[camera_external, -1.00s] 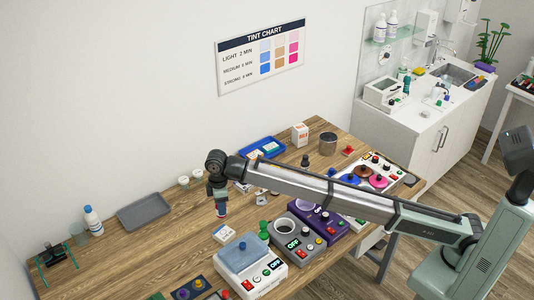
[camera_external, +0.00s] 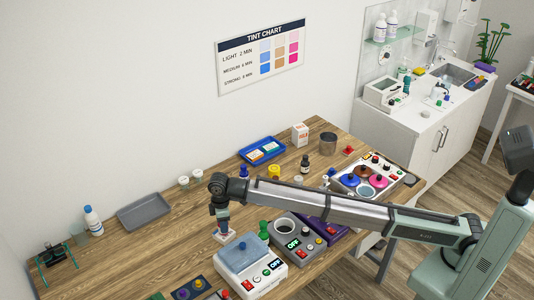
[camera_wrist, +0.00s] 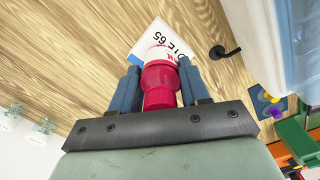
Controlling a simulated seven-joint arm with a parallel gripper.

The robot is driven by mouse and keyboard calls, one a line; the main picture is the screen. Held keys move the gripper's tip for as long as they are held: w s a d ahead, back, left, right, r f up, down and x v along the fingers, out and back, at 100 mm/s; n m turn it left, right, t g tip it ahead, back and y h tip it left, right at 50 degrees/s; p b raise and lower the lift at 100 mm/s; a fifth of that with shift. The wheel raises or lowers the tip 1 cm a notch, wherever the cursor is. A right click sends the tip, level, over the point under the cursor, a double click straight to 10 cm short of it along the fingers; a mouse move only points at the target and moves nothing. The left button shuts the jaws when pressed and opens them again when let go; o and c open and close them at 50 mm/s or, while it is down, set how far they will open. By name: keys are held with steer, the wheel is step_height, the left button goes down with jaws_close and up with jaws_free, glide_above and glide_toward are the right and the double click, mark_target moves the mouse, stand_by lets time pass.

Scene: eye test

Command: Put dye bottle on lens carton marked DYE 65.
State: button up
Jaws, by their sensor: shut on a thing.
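The dye bottle, red with a whitish part at its far end, stands between my fingers in the wrist view (camera_wrist: 160,76). My gripper (camera_external: 222,228) is shut on it; the two blue fingers (camera_wrist: 160,88) press its sides. The white lens carton marked DYE 65 (camera_wrist: 147,36) lies flat on the wooden table just beyond the bottle's far end. In the external view the carton (camera_external: 229,238) is directly under my gripper and partly hidden by it. The bottle's end overlaps the carton in view; I cannot tell whether they touch.
A device with a blue-grey lid (camera_external: 241,254) stands close in front of the carton. A grey device with a round opening (camera_external: 285,228) is to the right. A grey tray (camera_external: 145,212) and a white bottle with a blue cap (camera_external: 93,221) are to the left, with clear wood between.

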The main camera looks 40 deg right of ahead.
steer(key=o, duration=1.1)
steer(key=shift+f, duration=0.1)
step_height(320, 180, up, 12)
steer(key=shift+r, duration=0.15)
